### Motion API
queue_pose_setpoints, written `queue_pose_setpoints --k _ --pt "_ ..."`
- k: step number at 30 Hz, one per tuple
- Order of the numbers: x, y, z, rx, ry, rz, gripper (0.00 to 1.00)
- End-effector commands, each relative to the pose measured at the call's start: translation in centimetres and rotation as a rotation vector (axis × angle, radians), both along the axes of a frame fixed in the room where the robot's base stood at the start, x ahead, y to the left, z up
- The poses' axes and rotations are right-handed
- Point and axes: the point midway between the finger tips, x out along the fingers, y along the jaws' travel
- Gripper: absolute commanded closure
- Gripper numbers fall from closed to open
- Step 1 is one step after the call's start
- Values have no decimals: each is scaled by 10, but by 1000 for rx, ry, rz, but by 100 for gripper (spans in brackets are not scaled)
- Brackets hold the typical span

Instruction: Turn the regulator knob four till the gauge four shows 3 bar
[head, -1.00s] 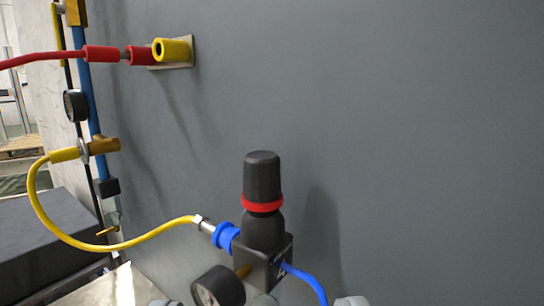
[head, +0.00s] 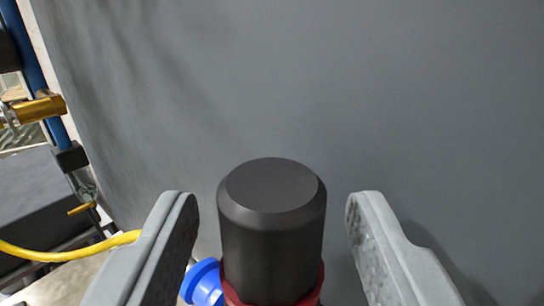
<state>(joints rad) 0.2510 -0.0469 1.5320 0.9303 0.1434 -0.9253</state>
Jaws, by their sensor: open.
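The black regulator knob (head: 271,235) stands upright at the lower middle of the head view, with a red ring (head: 313,290) at its base. My gripper (head: 270,205) is open, one finger on each side of the knob. A gap shows between each finger and the knob, so I see no contact. The regulator body below the red ring is hidden or out of frame. The gauge is not in view now, so its reading cannot be seen.
A blue fitting (head: 203,282) sits at the knob's lower left, close to the left finger. A yellow hose (head: 70,253) runs in from the left. A blue pipe with a brass valve (head: 38,110) stands at far left. The grey wall (head: 400,80) behind is clear.

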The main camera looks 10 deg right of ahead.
Motion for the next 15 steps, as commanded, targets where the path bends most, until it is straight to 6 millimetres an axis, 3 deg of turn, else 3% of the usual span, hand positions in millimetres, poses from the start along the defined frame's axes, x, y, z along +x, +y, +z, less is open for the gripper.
queue_pose_setpoints --k 6,15 --pt "15 -2 0 0 0 0 50" --pt "16 -2 0 0 0 0 50"
